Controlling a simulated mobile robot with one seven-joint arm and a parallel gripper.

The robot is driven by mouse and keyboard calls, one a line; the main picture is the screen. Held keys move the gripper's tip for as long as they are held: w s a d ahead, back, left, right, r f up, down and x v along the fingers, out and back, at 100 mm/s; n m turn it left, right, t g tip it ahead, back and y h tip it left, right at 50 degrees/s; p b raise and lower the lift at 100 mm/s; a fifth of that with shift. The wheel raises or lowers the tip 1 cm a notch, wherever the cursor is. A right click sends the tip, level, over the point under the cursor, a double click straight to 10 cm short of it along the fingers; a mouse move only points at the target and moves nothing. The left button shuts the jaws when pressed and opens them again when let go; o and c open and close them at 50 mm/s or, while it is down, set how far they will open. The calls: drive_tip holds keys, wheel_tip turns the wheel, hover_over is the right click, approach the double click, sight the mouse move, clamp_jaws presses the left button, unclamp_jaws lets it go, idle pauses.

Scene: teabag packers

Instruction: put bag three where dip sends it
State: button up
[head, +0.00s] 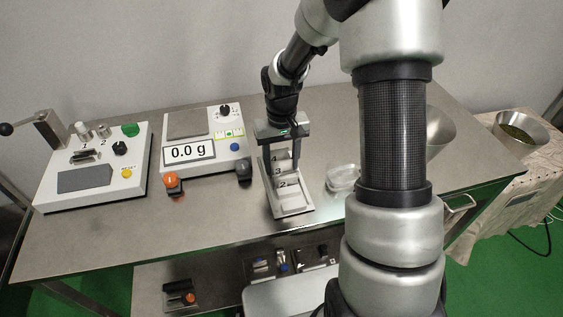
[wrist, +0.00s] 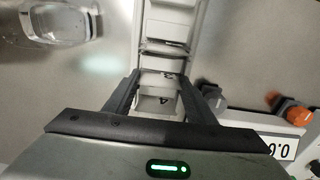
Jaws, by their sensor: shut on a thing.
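The pale rack (head: 293,208) stands on the steel table, with steps marked 2, 3 and 4. My gripper (head: 282,160) reaches down over its far part. In the wrist view my gripper (wrist: 165,88) has its two fingers on either side of the rack, near the marks 3 and 4. It is shut on a thin pale thing there, which I take to be a bag at mark 3. The bag is mostly hidden between the fingers, and I cannot tell if it is clear of its slot. Nothing in view is labelled dip.
The scale (head: 202,139) reads 0.0 g left of the rack. A control box (head: 85,178) with knobs and a reset button stands further left. A clear dish (head: 342,177) lies right of the rack. A metal bowl (head: 520,128) stands on the side table. Table front left is clear.

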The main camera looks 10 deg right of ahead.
drive_tip(key=shift+f, duration=0.1)
drive_tip(key=o, duration=1)
